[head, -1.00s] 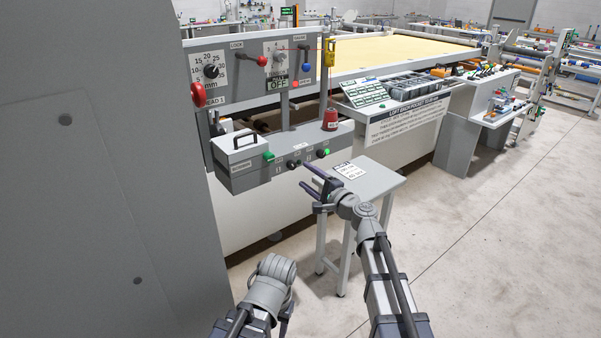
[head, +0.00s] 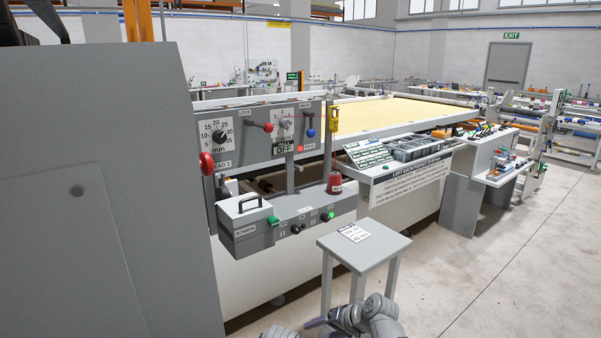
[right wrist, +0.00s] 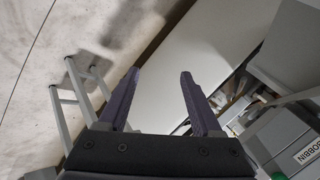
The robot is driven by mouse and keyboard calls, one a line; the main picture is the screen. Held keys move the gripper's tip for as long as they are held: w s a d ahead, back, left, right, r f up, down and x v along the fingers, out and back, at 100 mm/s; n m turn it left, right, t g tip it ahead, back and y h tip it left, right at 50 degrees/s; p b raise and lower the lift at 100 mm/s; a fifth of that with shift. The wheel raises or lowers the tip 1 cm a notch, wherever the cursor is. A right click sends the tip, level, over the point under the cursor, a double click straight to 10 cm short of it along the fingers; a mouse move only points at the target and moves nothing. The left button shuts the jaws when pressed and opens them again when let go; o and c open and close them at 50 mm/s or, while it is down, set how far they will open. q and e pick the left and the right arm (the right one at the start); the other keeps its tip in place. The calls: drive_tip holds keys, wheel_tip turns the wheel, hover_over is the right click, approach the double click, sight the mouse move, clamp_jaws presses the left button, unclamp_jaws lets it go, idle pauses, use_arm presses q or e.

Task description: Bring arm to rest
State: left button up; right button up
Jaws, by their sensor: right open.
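My right arm (head: 368,318) shows at the bottom of the head view, folded low in front of the small grey stand. In the right wrist view my right gripper (right wrist: 159,76) is open, with two purple fingers apart and nothing between them. The fingers point toward a white panel (right wrist: 190,55) and touch nothing that I can see. Of my left arm only a grey rounded part (head: 279,332) shows at the bottom edge of the head view. Its gripper is out of sight.
The small stand (head: 362,250) with a printed card is just beyond my right arm. Behind it is the control panel (head: 262,140) with knobs and the bobbin box (head: 246,222). A grey cabinet (head: 100,200) fills the left. The floor (head: 500,270) at right is clear.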

drive_tip(key=s+d+f+n+g+h, duration=0.1)
drive_tip(key=s+d+f+g+h, duration=0.1)
drive_tip(key=s+d+f+h, duration=0.3)
drive_tip(key=s+d+f+n+g+h, duration=0.1)
drive_tip(key=s+d+n+g+h, duration=0.1)
drive_tip(key=s+d, duration=0.5)
drive_tip(key=s+a+r+n+p, duration=0.1)
drive_tip(key=s+a+r+p, duration=0.1)
drive_tip(key=a, duration=0.3)
drive_tip(key=s+a+r+n+g+h+p, duration=0.1)
drive_tip(key=s+a+r+n+p, duration=0.1)
drive_tip(key=a, duration=0.4)
wheel_tip(320, 180, up, 2)
drive_tip(key=shift+s+a+r+n+p, duration=0.1)
drive_tip(key=shift+s+a+n+p, duration=0.2)
drive_tip(key=shift+s+p, duration=0.45)
drive_tip(key=shift+w, duration=0.1)
